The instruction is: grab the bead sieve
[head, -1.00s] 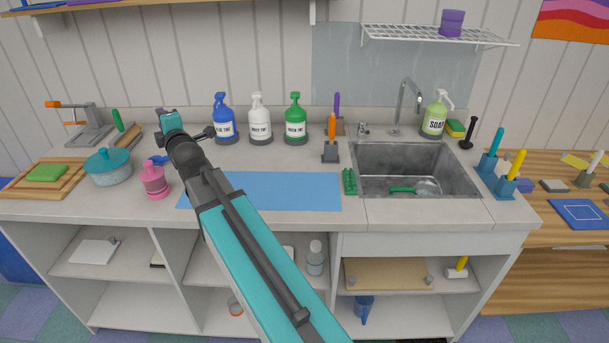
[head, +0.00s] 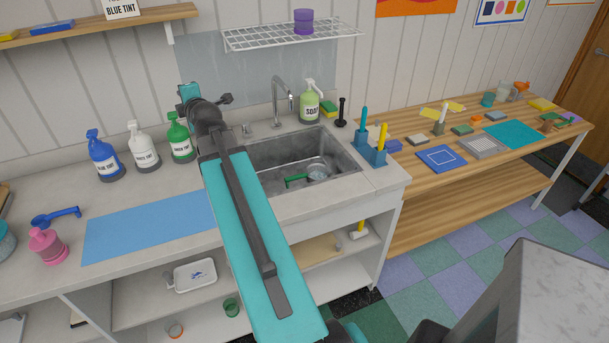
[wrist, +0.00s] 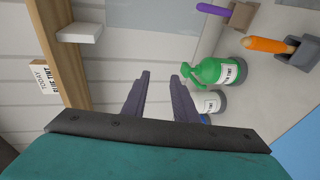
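A round sieve with a green handle (head: 296,181) lies in the metal sink (head: 268,186). It looks like the bead sieve, and the wrist view does not show it. My gripper (head: 190,92) is up in front of the wall panel, left of the sink and well away from the sieve. In the wrist view my gripper (wrist: 165,73) has its two fingers apart with nothing between them. My arm crosses in front of the sink's left side.
The faucet (head: 280,100) rises behind the sink, with a soap bottle (head: 310,102) to its right. Holders with a teal (head: 363,124) and a yellow handle (head: 382,137) stand at the sink's right. Tint bottles (head: 142,147) stand left. A wire shelf (head: 290,36) hangs above.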

